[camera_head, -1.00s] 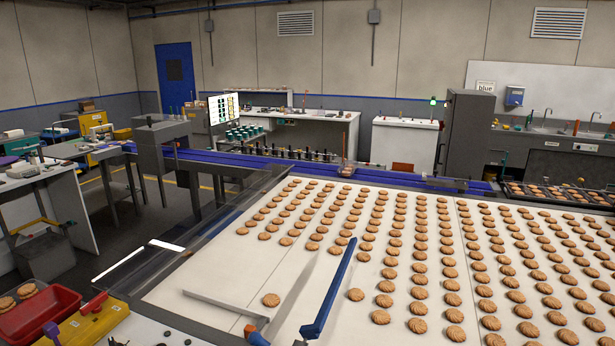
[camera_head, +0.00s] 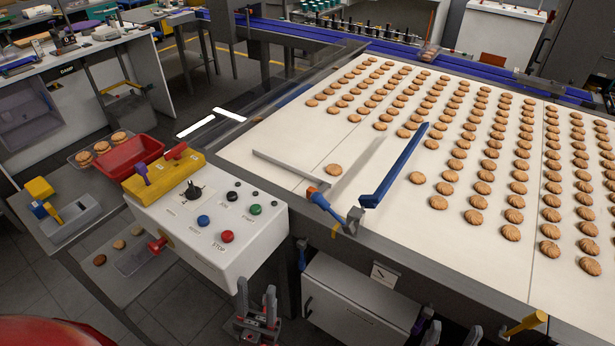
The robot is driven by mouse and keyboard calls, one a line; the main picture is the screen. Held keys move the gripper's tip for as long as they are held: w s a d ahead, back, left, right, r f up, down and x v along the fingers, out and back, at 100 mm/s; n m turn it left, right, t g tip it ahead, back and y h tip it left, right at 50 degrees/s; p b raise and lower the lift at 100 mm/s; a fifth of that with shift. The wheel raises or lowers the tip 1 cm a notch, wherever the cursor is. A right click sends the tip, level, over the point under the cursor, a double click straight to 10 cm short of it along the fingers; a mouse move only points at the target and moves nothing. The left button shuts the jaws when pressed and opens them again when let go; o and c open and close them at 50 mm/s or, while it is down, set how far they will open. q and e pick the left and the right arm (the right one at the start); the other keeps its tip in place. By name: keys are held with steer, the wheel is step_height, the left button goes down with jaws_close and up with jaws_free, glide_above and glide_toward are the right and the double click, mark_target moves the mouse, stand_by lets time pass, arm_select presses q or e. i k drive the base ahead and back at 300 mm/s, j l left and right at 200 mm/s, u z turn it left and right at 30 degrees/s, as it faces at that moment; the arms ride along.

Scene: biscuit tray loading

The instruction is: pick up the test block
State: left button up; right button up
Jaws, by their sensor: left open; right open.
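No label marks the test block, so I cannot tell for certain which thing it is. A long yellow block (camera_head: 166,180) with a purple peg (camera_head: 142,172) and a red peg (camera_head: 176,151) sits on the back of the white control box (camera_head: 232,241). A smaller yellow piece (camera_head: 39,188) stands by a grey holder (camera_head: 72,222) at the far left. My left gripper (camera_head: 257,300) is open and empty, fingers up, in front of the control box. My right gripper (camera_head: 452,334) is open at the bottom edge, partly cut off.
A red bin (camera_head: 131,154) and a clear tray of biscuits (camera_head: 84,158) lie behind the yellow block. A wide white belt (camera_head: 290,160) with rows of biscuits fills the right. A blue guide arm (camera_head: 398,168) stands over its front edge.

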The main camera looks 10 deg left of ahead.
mark_target(37, 206)
steer(key=u, duration=0.35)
steer(key=j+u, duration=0.25)
steer(key=u, duration=0.25)
steer(key=j+u, duration=0.3)
steer(key=u, duration=0.2)
steer(key=i+j+u, duration=0.1)
steer(key=j+u, duration=0.15)
steer(key=u, duration=0.25)
steer(key=i+l+u, duration=0.2)
steer(key=u, duration=0.15)
steer(key=i+l+u, duration=0.1)
steer(key=l+u, duration=0.25)
steer(key=i+l+u, duration=0.1)
steer(key=l+u, duration=0.2)
steer(key=l, duration=0.15)
steer(key=i+l, duration=0.4)
